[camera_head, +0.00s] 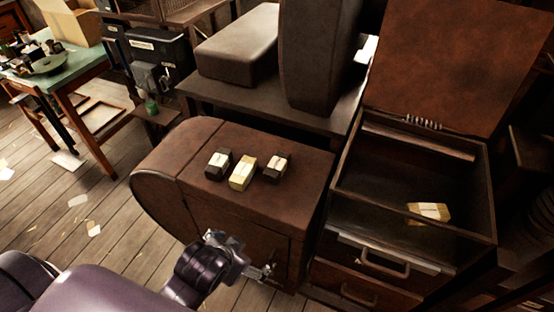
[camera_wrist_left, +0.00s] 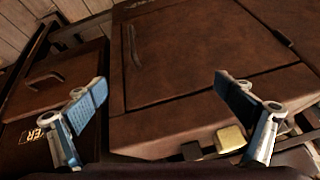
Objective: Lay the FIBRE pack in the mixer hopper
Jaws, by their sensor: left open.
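Three small packs lie in a row on top of a brown cabinet in the head view: a dark one (camera_head: 219,164), a yellow one (camera_head: 243,173) and another dark one (camera_head: 277,168), each with a pale wrap. Their print is too small to read, so I cannot tell which is FIBRE. An open brown bin (camera_head: 485,190), apparently the hopper, stands at right with its lid raised and a yellow pack (camera_head: 429,212) inside. My left gripper (camera_head: 268,271) is open and empty before the cabinet front, below the packs. Its spread fingers (camera_wrist_left: 160,84) show in the left wrist view.
The brown cabinet (camera_head: 170,190) stands left of the bin. Drawers with handles (camera_head: 383,265) are below the bin. A dark table (camera_head: 240,97) with bulky cases is behind. A green-topped table (camera_head: 60,75) stands far left, with open floor before it.

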